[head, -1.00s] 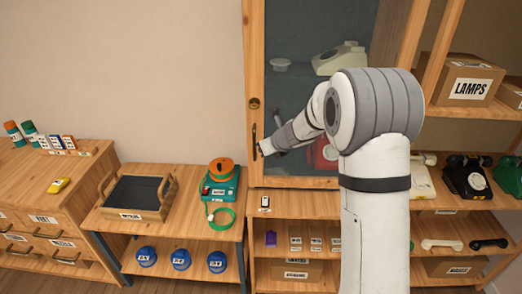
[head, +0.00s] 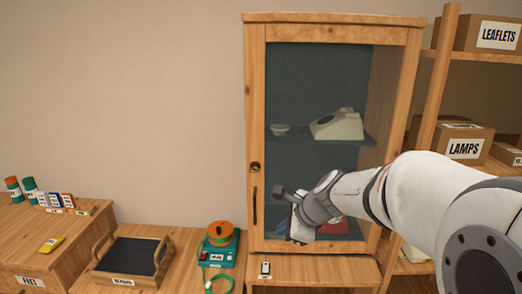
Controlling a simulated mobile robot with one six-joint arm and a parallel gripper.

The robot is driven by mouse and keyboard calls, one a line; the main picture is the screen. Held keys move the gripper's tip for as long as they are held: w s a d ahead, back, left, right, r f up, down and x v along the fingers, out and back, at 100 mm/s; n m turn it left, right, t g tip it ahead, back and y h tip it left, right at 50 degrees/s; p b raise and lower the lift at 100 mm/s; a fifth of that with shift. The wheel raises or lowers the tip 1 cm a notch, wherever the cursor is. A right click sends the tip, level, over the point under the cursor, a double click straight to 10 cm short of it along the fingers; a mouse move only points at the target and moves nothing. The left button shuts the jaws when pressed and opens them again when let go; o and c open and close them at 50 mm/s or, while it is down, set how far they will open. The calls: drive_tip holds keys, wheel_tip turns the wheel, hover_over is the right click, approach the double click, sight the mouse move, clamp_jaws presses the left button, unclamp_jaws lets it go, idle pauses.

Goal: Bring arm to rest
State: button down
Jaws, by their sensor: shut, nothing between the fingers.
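My gripper (head: 281,190) is in front of the glass door of the wooden cabinet (head: 334,250), at the lower part of the pane. Its small dark fingers point left, a little right of the dark vertical door handle (head: 255,207), and look shut with nothing between them. My arm (head: 415,190) reaches in from the lower right and covers part of the glass. The cabinet door is shut. Behind the glass, a cream dial phone (head: 337,124) and a small pale dish (head: 280,129) stand on the upper shelf. A red thing (head: 331,227) below is mostly hidden by my arm.
Boxes marked LAMPS (head: 463,149) and LEAFLETS (head: 497,36) stand on the right shelves. At the lower left are a dark-lined tray (head: 131,256), a teal device with an orange reel (head: 220,246) and a yellow object (head: 51,243). The wall at left is clear.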

drive_tip(key=s+d+f+n+g+h, duration=0.1)
drive_tip(key=s+d+n, duration=0.3)
drive_tip(key=s+n, duration=0.5)
drive_tip(key=s+d+f+n+g+h, duration=0.1)
drive_tip(key=s+d+n+h, duration=0.3)
drive_tip(key=s+n, duration=0.6)
drive_tip(key=s, duration=0.2)
drive_tip(key=shift+s+d, duration=0.3)
drive_tip(key=shift+s, duration=0.1)
